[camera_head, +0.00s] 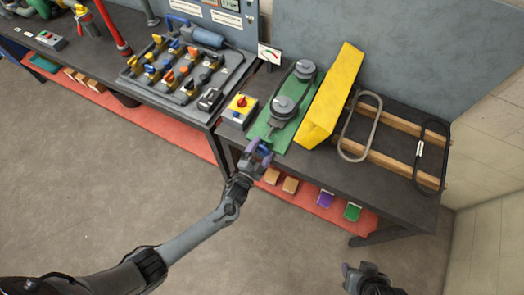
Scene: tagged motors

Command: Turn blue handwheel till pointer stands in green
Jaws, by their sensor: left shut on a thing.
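The blue handwheel (264,148) is at the front end of the green base plate (268,132), at the bench's front edge. My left gripper (256,156) is shut on it and hides part of it. A small white gauge (269,53) with coloured marks stands behind the plate; its pointer is too small to read. Two grey pulleys (285,107) sit on the green plate, joined by a belt. My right gripper (362,272) is at the bottom right, over the floor and away from the bench; its finger opening is unclear.
A yellow guard (331,95) stands close to the right of the plate. Belts lie across wooden rails (398,108) at the right. Floor in front is free.

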